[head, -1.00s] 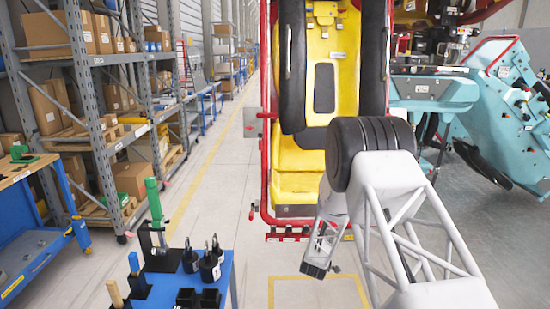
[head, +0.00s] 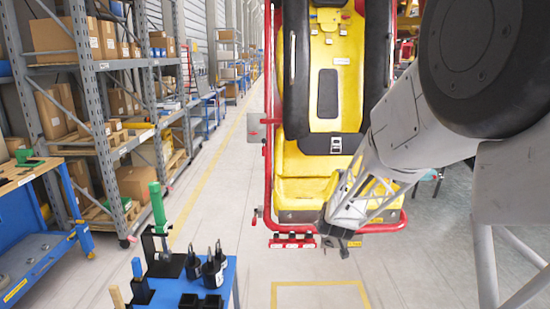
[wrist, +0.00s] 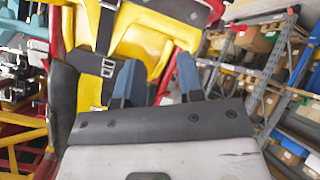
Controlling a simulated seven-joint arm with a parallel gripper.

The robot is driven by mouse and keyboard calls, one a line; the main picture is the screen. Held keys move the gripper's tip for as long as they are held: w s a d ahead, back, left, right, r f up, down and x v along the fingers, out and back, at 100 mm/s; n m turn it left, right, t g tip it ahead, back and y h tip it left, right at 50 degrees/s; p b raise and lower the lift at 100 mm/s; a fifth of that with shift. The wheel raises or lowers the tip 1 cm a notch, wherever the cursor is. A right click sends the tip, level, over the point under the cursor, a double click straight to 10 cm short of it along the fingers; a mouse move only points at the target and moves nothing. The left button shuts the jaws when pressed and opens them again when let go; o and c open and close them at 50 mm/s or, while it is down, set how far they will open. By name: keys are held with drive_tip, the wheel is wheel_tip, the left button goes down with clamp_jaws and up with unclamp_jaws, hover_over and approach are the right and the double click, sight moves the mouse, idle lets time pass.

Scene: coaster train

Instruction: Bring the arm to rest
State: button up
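My gripper (head: 342,240) is in front of the lower end of the yellow coaster seat (head: 300,190) in the head view. In the wrist view my gripper (wrist: 159,80) shows two blue-grey fingers standing apart, with nothing held between them. The yellow seat (wrist: 148,43) with its black strap is beyond the fingers. My arm reaches in from the right of the head view and hides part of the seat and the red frame (head: 268,190). Whether the gripper touches the frame cannot be told.
A blue table (head: 226,290) at the lower left holds black padlock-like items (head: 213,266) and a green-handled tool (head: 158,207). A blue workbench (head: 40,240) and shelving with boxes (head: 85,90) line the left. The floor around the yellow marking (head: 320,284) is clear.

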drive_tip(key=s+r+m+g, duration=0.2)
drive_tip(key=s+r, duration=0.2)
drive_tip(key=s, duration=1.2)
drive_tip(key=s+r+m+g, duration=0.2)
drive_tip(key=s+r+g, duration=0.1)
drive_tip(key=s, duration=1.3)
drive_tip(key=s+r+m+g, duration=0.2)
drive_tip(key=s+r, duration=0.4)
drive_tip(key=s, duration=1)
drive_tip(key=shift+d+g+y, duration=0.3)
drive_tip(key=shift+d+g, duration=0.15)
drive_tip(key=shift+g, duration=0.15)
